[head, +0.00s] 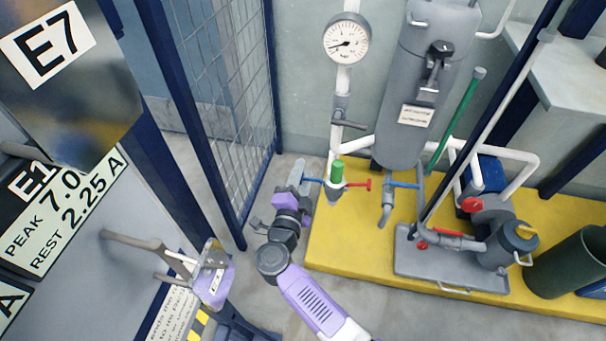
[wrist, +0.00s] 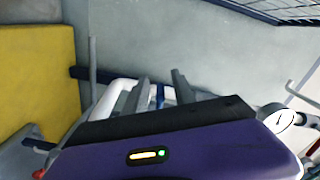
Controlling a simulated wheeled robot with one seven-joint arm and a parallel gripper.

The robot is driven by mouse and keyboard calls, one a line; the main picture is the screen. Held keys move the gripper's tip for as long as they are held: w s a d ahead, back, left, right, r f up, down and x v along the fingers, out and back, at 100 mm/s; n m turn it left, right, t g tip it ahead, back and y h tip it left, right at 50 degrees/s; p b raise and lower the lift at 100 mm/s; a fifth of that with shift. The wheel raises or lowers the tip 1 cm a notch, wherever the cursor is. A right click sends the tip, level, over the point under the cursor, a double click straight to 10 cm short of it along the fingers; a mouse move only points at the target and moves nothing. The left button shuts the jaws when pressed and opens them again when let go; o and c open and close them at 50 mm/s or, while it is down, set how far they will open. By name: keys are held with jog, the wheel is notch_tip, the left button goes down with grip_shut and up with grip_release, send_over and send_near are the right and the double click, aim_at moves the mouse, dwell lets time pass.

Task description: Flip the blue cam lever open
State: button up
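A blue lever (head: 313,180) sticks out to the left, about level, from a white upright fitting with a green cap (head: 337,171). A red lever (head: 358,185) sticks out on the fitting's other side. My gripper (head: 298,172) is just left of the blue lever's free end. In the wrist view my gripper (wrist: 160,82) shows two grey fingers standing apart. A blue bar (wrist: 160,97) shows in the gap between them, probably this lever. I cannot tell whether the fingers touch it. The fitting is partly hidden in the wrist view.
A second blue lever (head: 404,184) sits on a pipe to the right, below a grey tank (head: 408,110). A yellow platform (head: 350,250) carries the piping and a pump. A mesh fence (head: 225,80) stands to the left. A pressure gauge (head: 347,40) is above the fitting.

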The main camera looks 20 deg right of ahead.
jog(key=shift+w+d, duration=0.25)
grip_shut()
jog(key=shift+r, duration=0.1)
jog(key=shift+s+d+r+m+p, duration=0.1)
jog(key=shift+r+m+p, duration=0.35)
jog(key=shift+m, duration=0.4)
jog(key=shift+s+d+r+m+p, duration=0.1)
jog(key=shift+r+m+p, duration=0.4)
jog(key=shift+m, duration=0.4)
jog(key=shift+d+r+m+p, duration=0.1)
jog(key=shift+r+m+p, duration=0.2)
jog(key=shift+m+p, duration=0.4)
